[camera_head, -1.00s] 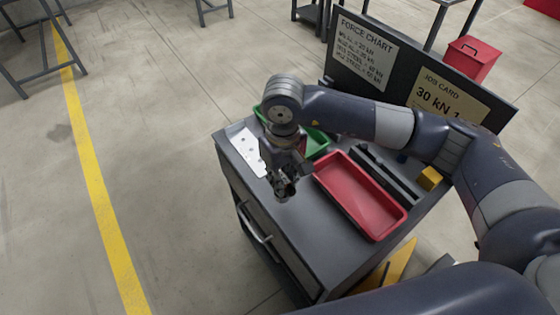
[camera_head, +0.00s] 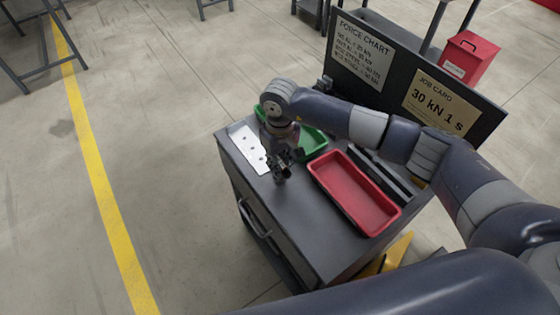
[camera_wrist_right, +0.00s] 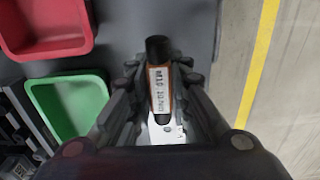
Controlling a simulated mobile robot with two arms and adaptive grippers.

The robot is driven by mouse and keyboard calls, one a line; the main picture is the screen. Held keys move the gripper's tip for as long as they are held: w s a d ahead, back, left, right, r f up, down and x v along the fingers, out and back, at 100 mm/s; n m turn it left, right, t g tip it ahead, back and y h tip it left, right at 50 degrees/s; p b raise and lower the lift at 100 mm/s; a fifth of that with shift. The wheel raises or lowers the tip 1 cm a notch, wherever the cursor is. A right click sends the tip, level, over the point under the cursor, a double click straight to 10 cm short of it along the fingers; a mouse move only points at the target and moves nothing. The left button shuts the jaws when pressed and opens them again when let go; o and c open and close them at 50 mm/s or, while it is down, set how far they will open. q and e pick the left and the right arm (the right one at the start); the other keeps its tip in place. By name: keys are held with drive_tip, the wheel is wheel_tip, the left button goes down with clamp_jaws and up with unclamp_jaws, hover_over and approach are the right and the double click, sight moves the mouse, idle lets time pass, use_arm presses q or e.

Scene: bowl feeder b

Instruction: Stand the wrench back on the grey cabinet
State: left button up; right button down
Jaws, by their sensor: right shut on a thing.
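My right gripper (camera_head: 283,170) is over the far left part of the grey cabinet's top (camera_head: 290,215), close to a white plate with holes (camera_head: 243,145). In the right wrist view the gripper (camera_wrist_right: 160,95) is shut on the wrench (camera_wrist_right: 158,80), a dark-ended piece with an orange body and a white label reading about "M10 20Nm". The wrench is seen nearly end-on, and part of the white plate shows beyond it. I cannot tell whether the wrench touches the cabinet top. My left gripper is not in view.
A green tray (camera_head: 314,142) and a red tray (camera_head: 376,214) stand on the cabinet just right of the gripper. A dark board with two signs (camera_head: 400,75) rises behind. The cabinet top's near left part is clear.

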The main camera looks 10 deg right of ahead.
drive_tip(key=shift+f, duration=0.1)
drive_tip(key=c, duration=1.5)
unclamp_jaws()
drive_tip(key=shift+r, duration=0.55)
wheel_tip(320, 180, up, 10)
drive_tip(key=b, duration=0.3)
drive_tip(key=shift+f+b, duration=0.15)
drive_tip(key=shift+b, duration=0.2)
drive_tip(key=shift+r, duration=0.75)
